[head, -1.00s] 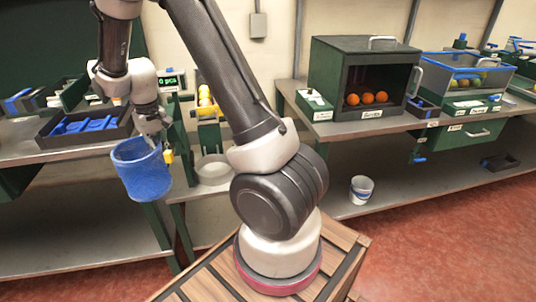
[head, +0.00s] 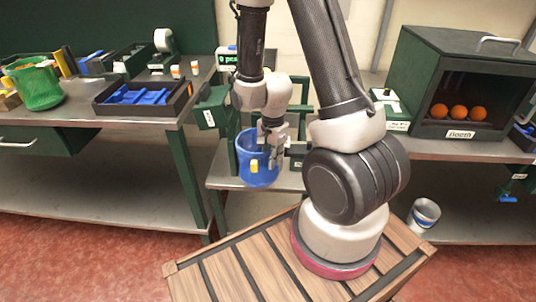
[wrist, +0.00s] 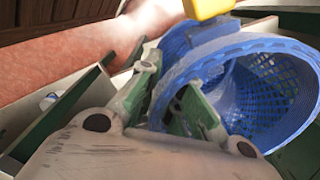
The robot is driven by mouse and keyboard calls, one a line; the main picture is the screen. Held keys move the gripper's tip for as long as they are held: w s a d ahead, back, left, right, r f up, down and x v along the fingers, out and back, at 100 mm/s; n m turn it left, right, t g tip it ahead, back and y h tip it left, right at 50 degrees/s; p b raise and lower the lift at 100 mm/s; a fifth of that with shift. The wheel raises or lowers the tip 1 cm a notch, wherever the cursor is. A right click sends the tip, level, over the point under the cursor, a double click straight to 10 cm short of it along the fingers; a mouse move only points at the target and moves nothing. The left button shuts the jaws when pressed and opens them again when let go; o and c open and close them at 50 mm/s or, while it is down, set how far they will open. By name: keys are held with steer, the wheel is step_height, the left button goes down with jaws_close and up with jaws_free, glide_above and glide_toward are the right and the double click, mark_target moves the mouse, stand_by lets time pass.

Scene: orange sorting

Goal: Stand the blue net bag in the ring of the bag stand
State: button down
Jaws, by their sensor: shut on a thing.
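The blue net bag (head: 258,174) hangs upright from my gripper (head: 270,140), which is shut on its rim, in front of the low middle table. A small yellow tag (head: 254,166) shows on the bag. In the wrist view, the bag (wrist: 285,90) is at the right with its mesh inside visible, and my gripper's fingers (wrist: 175,100) pinch its near side. The ring of the bag stand is not clearly visible; the bag and my arm cover much of that area. I cannot tell whether the bag touches the stand.
The low table (head: 225,180) has green posts and a labelled green box (head: 211,112) near the bag. A black tray with blue pieces (head: 145,98) and a green net bag (head: 38,86) are on the left bench. A booth with oranges (head: 460,90) stands right.

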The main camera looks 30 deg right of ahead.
steer(key=w+d, duration=0.7)
steer(key=w, duration=0.3)
steer(key=shift+w+f, duration=0.15)
steer(key=shift+f, duration=2.6)
steer(key=shift+a+r, duration=0.1)
steer(key=c, duration=1.5)
jaws_free()
step_height(320, 180, up, 9)
